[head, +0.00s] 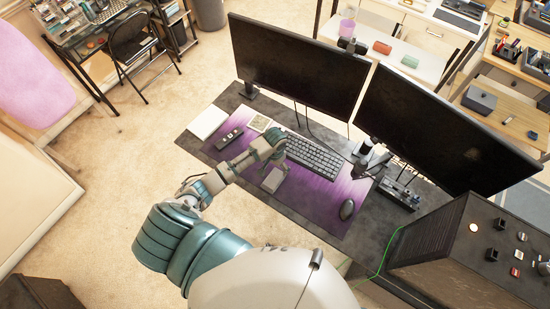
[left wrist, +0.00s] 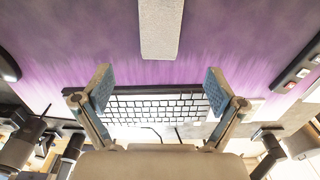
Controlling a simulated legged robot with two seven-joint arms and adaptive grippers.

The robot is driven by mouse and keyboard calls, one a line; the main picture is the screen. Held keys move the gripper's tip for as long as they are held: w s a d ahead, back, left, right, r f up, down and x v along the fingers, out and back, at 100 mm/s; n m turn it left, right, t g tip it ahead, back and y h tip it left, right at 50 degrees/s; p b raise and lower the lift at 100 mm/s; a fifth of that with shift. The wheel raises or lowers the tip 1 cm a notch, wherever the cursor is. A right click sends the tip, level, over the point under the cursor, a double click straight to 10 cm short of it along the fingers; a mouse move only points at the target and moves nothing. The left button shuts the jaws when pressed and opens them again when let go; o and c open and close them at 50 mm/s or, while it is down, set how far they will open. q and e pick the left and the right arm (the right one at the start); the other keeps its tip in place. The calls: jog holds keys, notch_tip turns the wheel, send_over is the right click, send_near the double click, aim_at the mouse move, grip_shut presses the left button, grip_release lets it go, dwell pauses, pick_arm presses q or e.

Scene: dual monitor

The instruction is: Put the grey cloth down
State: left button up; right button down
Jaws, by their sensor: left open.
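The grey cloth (head: 273,180) is a small, flat, light grey block shape. It lies on the purple desk mat (head: 318,190), in front of the keyboard. In the left wrist view the grey cloth (left wrist: 160,28) is at the top middle, beyond my fingertips and apart from them. My left gripper (head: 274,150) is above the mat near the keyboard's left end, close to the cloth. In the left wrist view my left gripper (left wrist: 159,90) has its two fingers spread wide with nothing between them. My right gripper is not in view.
The keyboard (head: 314,156) lies behind the cloth, below two large monitors (head: 300,65). A mouse (head: 347,209) is to the right on the mat. A black remote-like device (head: 229,139) and a white pad (head: 208,122) lie left. The mat between cloth and mouse is clear.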

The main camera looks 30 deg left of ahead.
pick_arm(q)
notch_tip(320, 180, up, 7)
dwell(0.3)
dwell(0.4)
